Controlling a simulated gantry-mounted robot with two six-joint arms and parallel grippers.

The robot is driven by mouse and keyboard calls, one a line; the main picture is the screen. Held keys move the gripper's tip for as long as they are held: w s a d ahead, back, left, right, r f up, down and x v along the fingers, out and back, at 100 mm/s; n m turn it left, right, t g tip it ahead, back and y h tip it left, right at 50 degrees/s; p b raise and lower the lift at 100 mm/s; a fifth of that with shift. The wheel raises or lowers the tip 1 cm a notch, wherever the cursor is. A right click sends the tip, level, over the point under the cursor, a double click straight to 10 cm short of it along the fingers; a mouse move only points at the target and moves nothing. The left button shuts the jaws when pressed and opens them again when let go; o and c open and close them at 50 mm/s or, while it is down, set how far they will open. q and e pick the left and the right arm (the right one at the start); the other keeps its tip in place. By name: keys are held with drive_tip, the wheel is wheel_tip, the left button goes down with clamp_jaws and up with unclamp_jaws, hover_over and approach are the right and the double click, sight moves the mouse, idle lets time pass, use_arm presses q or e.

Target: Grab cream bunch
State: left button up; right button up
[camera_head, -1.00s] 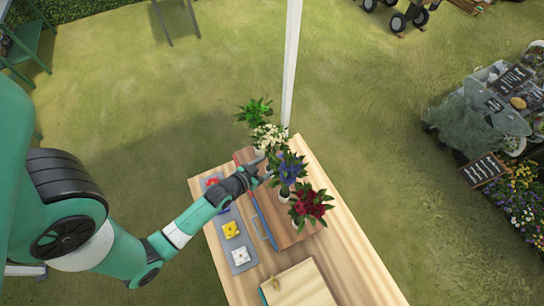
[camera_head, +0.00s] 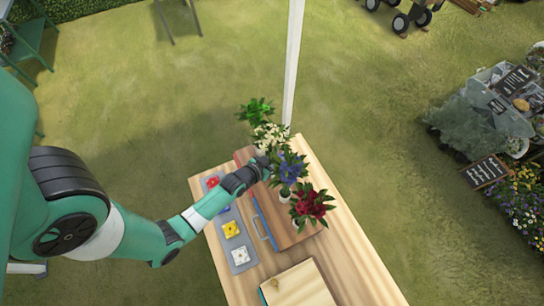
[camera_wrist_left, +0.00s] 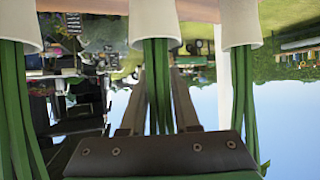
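The cream bunch (camera_head: 269,137) stands upright in a white pot near the table's far end. The green bunch (camera_head: 257,111) is behind it and the blue bunch (camera_head: 290,168) is in front. My left gripper (camera_head: 264,163) is low beside the cream bunch's pot. In the left wrist view, which is upside down, the open fingers (camera_wrist_left: 157,90) lie either side of the middle green stems (camera_wrist_left: 157,85), below a white pot (camera_wrist_left: 154,22). Flower heads are out of that view, so contact with the stems is unclear. My right gripper is not in view.
The red bunch (camera_head: 311,204) stands nearer on the wooden table (camera_head: 345,235). A grey tray (camera_head: 240,255) with coloured pieces lies along the left edge. A wooden box (camera_head: 300,286) is at the front. A white pole (camera_head: 292,70) rises behind the table.

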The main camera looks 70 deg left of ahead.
use_arm(q)
clamp_jaws()
